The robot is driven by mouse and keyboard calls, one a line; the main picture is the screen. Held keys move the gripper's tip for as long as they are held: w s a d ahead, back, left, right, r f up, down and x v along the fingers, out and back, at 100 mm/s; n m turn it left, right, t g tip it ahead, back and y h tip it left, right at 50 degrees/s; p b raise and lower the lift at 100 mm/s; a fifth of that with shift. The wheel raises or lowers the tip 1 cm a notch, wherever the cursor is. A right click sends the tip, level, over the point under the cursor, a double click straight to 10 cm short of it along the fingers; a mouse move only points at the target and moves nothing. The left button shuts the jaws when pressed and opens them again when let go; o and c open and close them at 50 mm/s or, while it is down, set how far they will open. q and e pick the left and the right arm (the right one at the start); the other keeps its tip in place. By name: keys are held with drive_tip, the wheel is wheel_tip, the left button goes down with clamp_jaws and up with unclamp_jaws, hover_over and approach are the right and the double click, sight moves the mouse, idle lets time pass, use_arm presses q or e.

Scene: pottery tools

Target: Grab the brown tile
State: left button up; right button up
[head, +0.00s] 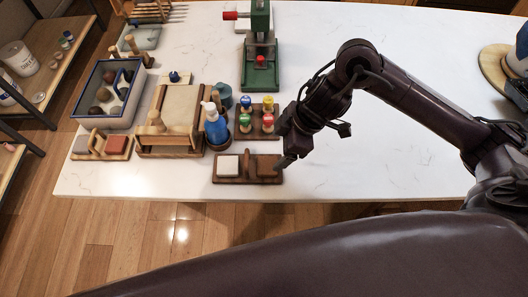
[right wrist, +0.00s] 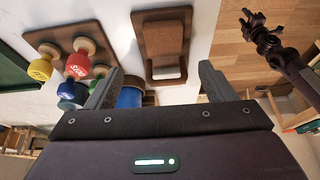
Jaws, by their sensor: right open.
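The brown tile (head: 268,165) lies at the right end of a small wooden tray (head: 247,181) near the table's front edge, with a white tile (head: 228,166) at the left end. My right gripper (head: 289,160) is open and empty, just right of the brown tile. In the right wrist view the brown tile (right wrist: 167,42) shows ahead of the two spread fingers of that gripper (right wrist: 155,88), apart from them.
Several coloured stamps (head: 268,103) stand on a rack just behind the tile tray. A blue bottle (head: 216,128) is at its back left. Another wooden tray (head: 82,153) with a reddish tile lies far left. The table right of my gripper is clear.

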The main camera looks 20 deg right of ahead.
sight(268, 164)
drive_tip(key=shift+s+f, duration=0.25)
drive_tip(key=shift+s, duration=0.05)
drive_tip(key=x, duration=0.2)
drive_tip(key=shift+s+a+f, duration=0.1)
drive_tip(key=shift+s+f, duration=0.1)
drive_tip(key=shift+f, duration=0.15)
drive_tip(key=x, duration=0.4)
drive_tip(key=shift+w+d+f+p, duration=0.15)
drive_tip(key=shift+d+p, duration=0.1)
drive_tip(key=shift+p, duration=0.15)
drive_tip(key=shift+a, duration=0.1)
drive_tip(key=c, duration=1)
use_arm(q)
drive_tip(key=shift+s+a+r, duration=0.15)
drive_tip(key=shift+s, duration=0.4)
drive_tip(key=shift+s+a+r, duration=0.1)
drive_tip(key=shift+s, duration=0.45)
use_arm(e)
drive_tip(key=shift+c, duration=0.5)
